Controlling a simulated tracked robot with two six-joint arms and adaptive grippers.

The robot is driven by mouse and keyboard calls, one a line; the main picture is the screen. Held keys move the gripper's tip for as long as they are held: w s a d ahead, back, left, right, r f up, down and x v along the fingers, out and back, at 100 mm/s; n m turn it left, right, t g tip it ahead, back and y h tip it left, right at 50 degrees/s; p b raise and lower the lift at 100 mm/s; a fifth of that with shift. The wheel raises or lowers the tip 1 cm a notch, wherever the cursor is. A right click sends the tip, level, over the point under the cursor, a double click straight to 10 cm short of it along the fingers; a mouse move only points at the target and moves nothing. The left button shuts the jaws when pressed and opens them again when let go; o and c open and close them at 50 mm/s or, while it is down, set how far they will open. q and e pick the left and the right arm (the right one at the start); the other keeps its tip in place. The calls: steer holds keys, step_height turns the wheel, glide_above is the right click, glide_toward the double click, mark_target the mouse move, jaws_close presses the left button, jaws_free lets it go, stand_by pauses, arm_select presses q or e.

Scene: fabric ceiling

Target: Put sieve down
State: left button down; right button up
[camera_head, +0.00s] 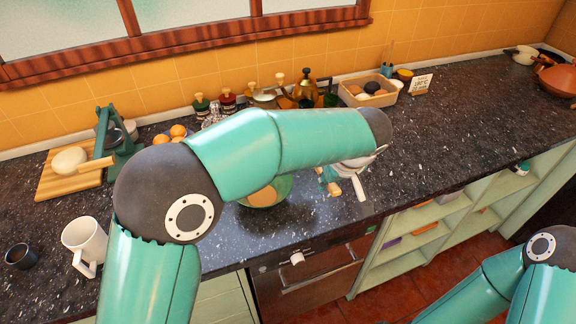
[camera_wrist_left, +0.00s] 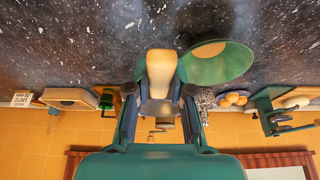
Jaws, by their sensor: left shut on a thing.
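My left gripper (camera_head: 350,174) reaches over the dark counter, mostly hidden by its own arm in the head view. In the head view, part of the sieve (camera_head: 360,187) shows below the wrist, near the counter's front edge. I cannot tell whether it touches the counter. My right gripper is out of view.
A white mug (camera_head: 84,241) and dark cup (camera_head: 21,256) stand at left. A green press (camera_head: 117,140) and cutting board (camera_head: 62,170) are behind. Bottles (camera_head: 228,101) and an egg crate (camera_head: 367,91) line the wall. The counter at right of the arm is clear.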

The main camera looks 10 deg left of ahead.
arm_select(q)
steer(key=shift+a, duration=0.1)
steer(key=shift+s+a+f, duration=0.1)
steer(key=shift+s+a, duration=0.05)
steer(key=shift+s, duration=0.05)
steer(key=s+a+f+n+b, duration=0.2)
steer(key=a+b, duration=0.3)
steer(key=a, duration=0.4)
steer(key=s+a+f+n+g+y+b, duration=0.1)
steer(key=a+b, duration=0.4)
steer(key=a, duration=0.5)
steer(key=s+a+f+n+b, duration=0.3)
steer(key=a+b, duration=0.2)
steer(key=a, duration=0.5)
steer(key=shift+f+g+y, duration=0.15)
steer(key=shift+g+y, duration=0.15)
steer(key=shift+y, duration=0.1)
steer(key=shift+f, duration=0.1)
step_height(320, 180, down, 6)
steer(key=b, duration=0.5)
steer(key=shift+b, duration=0.4)
steer(key=shift+f+b, duration=0.4)
steer(key=shift+b, duration=0.1)
